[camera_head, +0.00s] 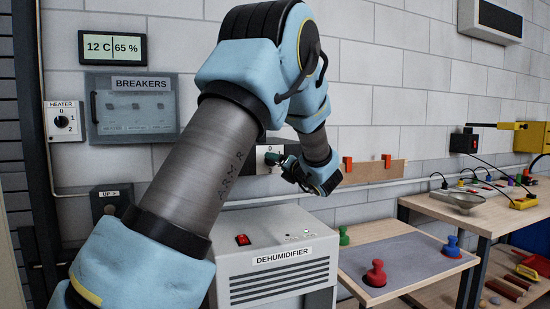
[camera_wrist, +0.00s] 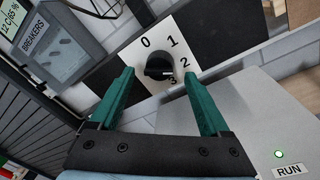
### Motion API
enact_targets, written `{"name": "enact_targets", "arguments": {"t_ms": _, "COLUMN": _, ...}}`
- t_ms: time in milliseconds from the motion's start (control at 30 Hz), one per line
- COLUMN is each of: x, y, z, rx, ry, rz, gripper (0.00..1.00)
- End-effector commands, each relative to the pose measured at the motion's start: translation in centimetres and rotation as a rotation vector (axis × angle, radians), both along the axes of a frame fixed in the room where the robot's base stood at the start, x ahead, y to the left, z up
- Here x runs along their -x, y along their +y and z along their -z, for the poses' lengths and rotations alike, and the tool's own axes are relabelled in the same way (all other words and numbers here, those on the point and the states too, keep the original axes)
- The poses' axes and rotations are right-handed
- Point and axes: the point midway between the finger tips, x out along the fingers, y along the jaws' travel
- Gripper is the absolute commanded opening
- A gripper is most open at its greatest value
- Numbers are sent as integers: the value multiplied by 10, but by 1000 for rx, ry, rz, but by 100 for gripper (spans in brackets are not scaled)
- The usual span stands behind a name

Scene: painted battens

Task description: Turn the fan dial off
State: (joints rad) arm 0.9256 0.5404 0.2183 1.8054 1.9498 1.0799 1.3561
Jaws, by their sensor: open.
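A black round dial (camera_wrist: 159,66) sits on a white plate marked 0, 1, 2 and 3 in the wrist view. Its white mark points to the lower right, seemingly toward 3. In the head view the plate (camera_head: 264,166) is mostly hidden behind my arm, and any name label on it is out of sight. My gripper (camera_wrist: 159,73) is open, with a green finger to either side of the dial in the picture. The dial appears between and beyond the fingertips; I see no contact. My gripper also shows in front of the plate in the head view (camera_head: 277,160).
A separate heater dial (camera_head: 62,121) and the breakers box (camera_head: 135,105) are on the wall at left. The dehumidifier (camera_head: 275,258) stands below my gripper. A table (camera_head: 405,257) with colored knobbed pieces is to its right, and a workbench (camera_head: 472,217) beyond.

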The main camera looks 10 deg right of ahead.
Motion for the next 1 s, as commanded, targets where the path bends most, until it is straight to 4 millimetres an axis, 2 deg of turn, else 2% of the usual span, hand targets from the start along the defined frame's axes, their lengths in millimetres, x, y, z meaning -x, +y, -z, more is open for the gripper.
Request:
{"name": "enact_targets", "arguments": {"t_ms": 100, "x": -16, "y": 4, "z": -2, "rx": 0, "ry": 1, "rz": -1, "gripper": 80}}
{"name": "enact_targets", "arguments": {"t_ms": 200, "x": -23, "y": 5, "z": -1, "rx": 2, "ry": 0, "rz": -1, "gripper": 80}}
{"name": "enact_targets", "arguments": {"t_ms": 567, "x": -27, "y": 6, "z": 0, "rx": 2, "ry": 0, "rz": 1, "gripper": 80}}
{"name": "enact_targets", "arguments": {"t_ms": 1000, "x": -27, "y": 6, "z": 0, "rx": 2, "ry": 0, "rz": 1, "gripper": 31}}
